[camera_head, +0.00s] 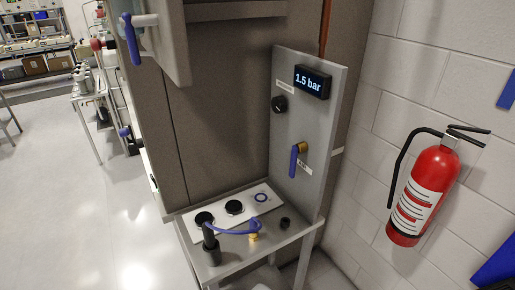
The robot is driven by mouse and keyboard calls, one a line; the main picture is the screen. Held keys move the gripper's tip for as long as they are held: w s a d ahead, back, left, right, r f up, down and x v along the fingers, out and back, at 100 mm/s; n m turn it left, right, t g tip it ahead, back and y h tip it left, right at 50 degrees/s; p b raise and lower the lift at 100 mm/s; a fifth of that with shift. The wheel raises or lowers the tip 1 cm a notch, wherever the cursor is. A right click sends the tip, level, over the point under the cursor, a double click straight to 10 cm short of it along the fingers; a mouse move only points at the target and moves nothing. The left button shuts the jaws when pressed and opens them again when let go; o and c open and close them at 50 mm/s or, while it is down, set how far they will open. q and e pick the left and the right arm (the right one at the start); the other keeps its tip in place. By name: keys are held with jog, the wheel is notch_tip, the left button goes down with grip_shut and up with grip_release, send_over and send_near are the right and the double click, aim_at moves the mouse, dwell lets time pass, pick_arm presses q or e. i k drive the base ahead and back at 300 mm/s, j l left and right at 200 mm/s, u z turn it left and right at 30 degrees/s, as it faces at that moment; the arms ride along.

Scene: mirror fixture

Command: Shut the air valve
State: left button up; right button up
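The air valve has a blue lever handle (294,160) and a brass body (301,148) on the upright grey panel (318,190). The lever points roughly downward along the panel. A small white label (305,167) sits just below the brass body; its text is too small to read surely. A dark display (312,82) above reads 1.5 bar in blue digits. A black round knob (279,104) is left of and below the display. I can make out neither of my grippers in the head view.
A grey bench (285,238) with a white plate, a blue hose (238,232) and a black upright fitting (210,240) stands below the panel. A red fire extinguisher (424,192) hangs on the right wall. A grey housing with a blue lever (131,40) juts in at upper left. Open floor lies left.

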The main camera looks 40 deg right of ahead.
aim_at(300, 147)
jog(key=z, duration=1.85)
